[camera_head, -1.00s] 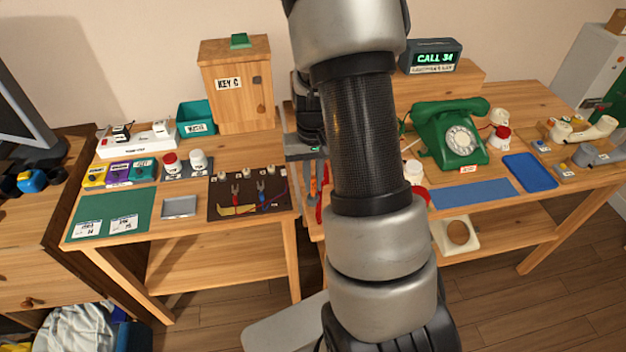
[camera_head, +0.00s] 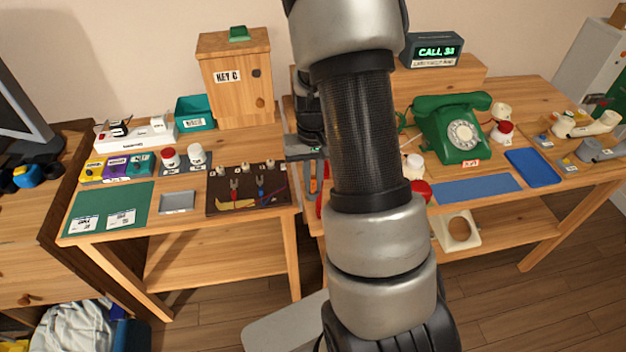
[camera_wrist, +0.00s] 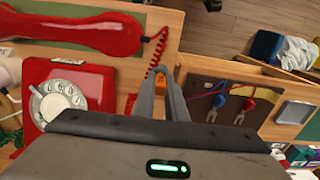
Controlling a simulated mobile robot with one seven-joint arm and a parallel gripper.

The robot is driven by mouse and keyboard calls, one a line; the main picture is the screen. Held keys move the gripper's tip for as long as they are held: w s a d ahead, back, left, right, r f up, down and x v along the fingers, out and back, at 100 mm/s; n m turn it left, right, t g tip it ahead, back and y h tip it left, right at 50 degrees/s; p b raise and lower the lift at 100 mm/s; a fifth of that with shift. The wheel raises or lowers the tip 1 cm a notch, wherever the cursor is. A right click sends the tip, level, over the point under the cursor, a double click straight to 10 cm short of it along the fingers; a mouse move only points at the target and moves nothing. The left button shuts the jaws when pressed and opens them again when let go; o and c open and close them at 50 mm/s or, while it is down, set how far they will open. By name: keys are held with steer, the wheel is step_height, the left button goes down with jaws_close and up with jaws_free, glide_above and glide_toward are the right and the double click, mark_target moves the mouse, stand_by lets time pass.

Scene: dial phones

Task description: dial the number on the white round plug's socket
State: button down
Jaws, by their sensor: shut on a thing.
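A white power strip (camera_head: 136,135) stands at the back left of the left table with dark and pale plugs in it. A pale plug (camera_head: 157,123) is at its right end; its shape and the socket number are too small to read. A green dial phone (camera_head: 458,128) stands on the right table with a white rotary dial (camera_head: 463,135). A red dial phone (camera_wrist: 99,77) shows in the wrist view, its dial (camera_wrist: 60,100) left of my gripper (camera_wrist: 165,72). Its red handset (camera_wrist: 90,32) lies off it. My fingers are close together near the coiled cord (camera_wrist: 156,50); what they grip is unclear.
A lit sign (camera_head: 436,51) reads CALL 33. A wooden key box (camera_head: 236,80) and teal bin (camera_head: 194,113) stand at the back left. A dark board (camera_head: 248,190) with small tools lies left of my arm. My arm hides the middle of the tables.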

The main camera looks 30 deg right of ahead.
steer(key=c, duration=1.7)
jaws_free()
step_height(320, 180, up, 18)
steer(key=p, duration=0.2)
steer(key=shift+f+p, duration=0.2)
steer(key=shift+p, duration=0.15)
steer(key=shift+f, duration=0.1)
